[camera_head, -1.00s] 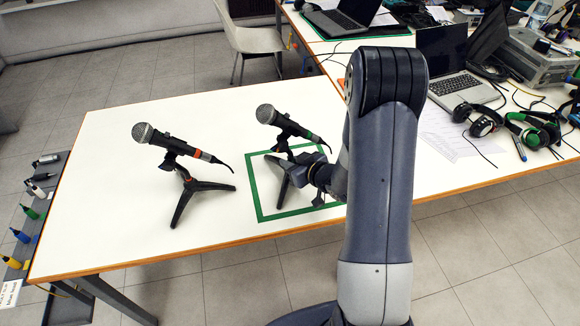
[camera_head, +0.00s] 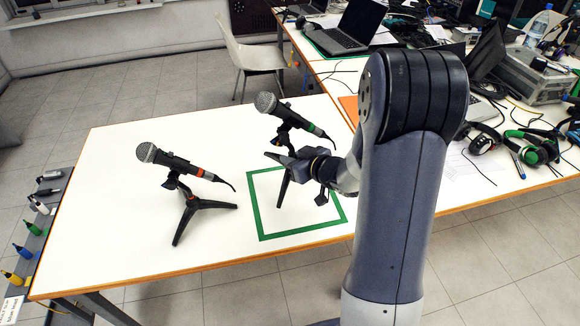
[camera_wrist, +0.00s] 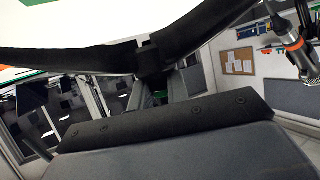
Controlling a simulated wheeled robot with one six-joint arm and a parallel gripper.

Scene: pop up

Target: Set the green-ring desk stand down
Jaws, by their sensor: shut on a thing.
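The green-ring desk stand (camera_head: 284,138) is a black tripod with a grey-headed microphone, its green ring (camera_head: 312,129) on the microphone body. My gripper (camera_head: 290,163) is shut on it near the top of its legs and holds it raised, over the back left part of the green tape square (camera_head: 260,220). My arm and gripper hide part of the stand. In the wrist view its black legs (camera_wrist: 75,60) spread across the top, close to the camera. The orange-ring stand (camera_head: 187,200) stands upright on the white table (camera_head: 120,230), left of the square, apart from my gripper.
The table inside and in front of the square is bare. A shelf with several coloured markers (camera_head: 28,225) is at the table's left. Headphones (camera_head: 530,148), a laptop (camera_head: 345,30) and cables lie on the tables at the right and back. A pale chair (camera_head: 250,55) stands behind.

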